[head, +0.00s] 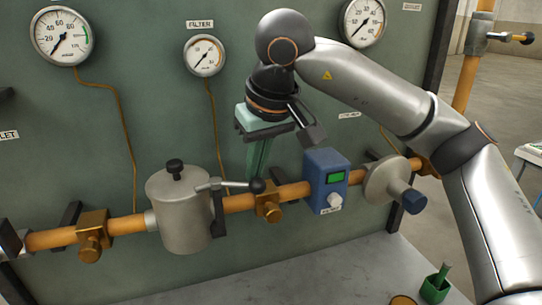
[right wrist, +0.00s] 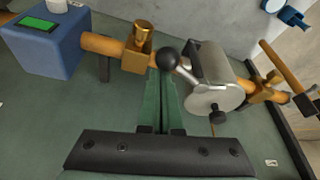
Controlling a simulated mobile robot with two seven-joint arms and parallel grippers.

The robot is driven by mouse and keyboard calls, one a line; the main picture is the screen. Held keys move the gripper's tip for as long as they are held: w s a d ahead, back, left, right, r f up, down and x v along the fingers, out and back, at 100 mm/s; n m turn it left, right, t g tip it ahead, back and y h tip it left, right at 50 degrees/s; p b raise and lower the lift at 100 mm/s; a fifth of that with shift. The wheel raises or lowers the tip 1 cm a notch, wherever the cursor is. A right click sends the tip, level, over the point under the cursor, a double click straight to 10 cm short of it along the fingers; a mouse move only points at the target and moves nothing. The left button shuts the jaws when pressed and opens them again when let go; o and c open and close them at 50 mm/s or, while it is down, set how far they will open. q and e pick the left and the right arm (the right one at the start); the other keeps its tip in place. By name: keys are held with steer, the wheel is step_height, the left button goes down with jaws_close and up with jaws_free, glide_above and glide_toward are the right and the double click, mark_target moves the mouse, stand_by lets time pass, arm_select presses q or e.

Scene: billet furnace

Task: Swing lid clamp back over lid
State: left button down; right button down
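The grey filter canister (head: 180,215) stands in the copper pipe line, with a black knob (head: 175,168) on its lid. The lid clamp's silver lever (head: 228,186) starts at the canister's right edge and points right, ending in a black ball (head: 257,186). In the right wrist view the ball (right wrist: 167,59) shows whole, in front of my fingertips, with the canister (right wrist: 215,80) to its right. My right gripper (head: 257,175) points down behind the ball. Its green fingers look together; whether they touch the ball I cannot tell. My left gripper is not in view.
A blue box with a green display (head: 326,180) sits on the pipe right of the ball. A brass valve (head: 268,205) lies just below the ball. Gauges hang on the green panel (head: 120,130) behind. The grey bench (head: 300,275) below is mostly clear.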

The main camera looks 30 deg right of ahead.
mark_target(242, 186)
steer(key=shift+s+a+f, duration=0.1)
steer(key=shift+s, duration=0.2)
steer(key=shift+s+a, duration=0.1)
steer(key=shift+s, duration=0.1)
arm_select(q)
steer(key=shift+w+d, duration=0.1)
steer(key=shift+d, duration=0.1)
arm_select(e)
steer(key=shift+s+a, duration=0.65)
steer(key=shift+a, duration=0.2)
steer(key=shift+s+a, duration=0.6)
steer(key=shift+a, duration=0.25)
steer(key=shift+s+a+f, duration=0.1)
steer(key=shift+a, duration=0.05)
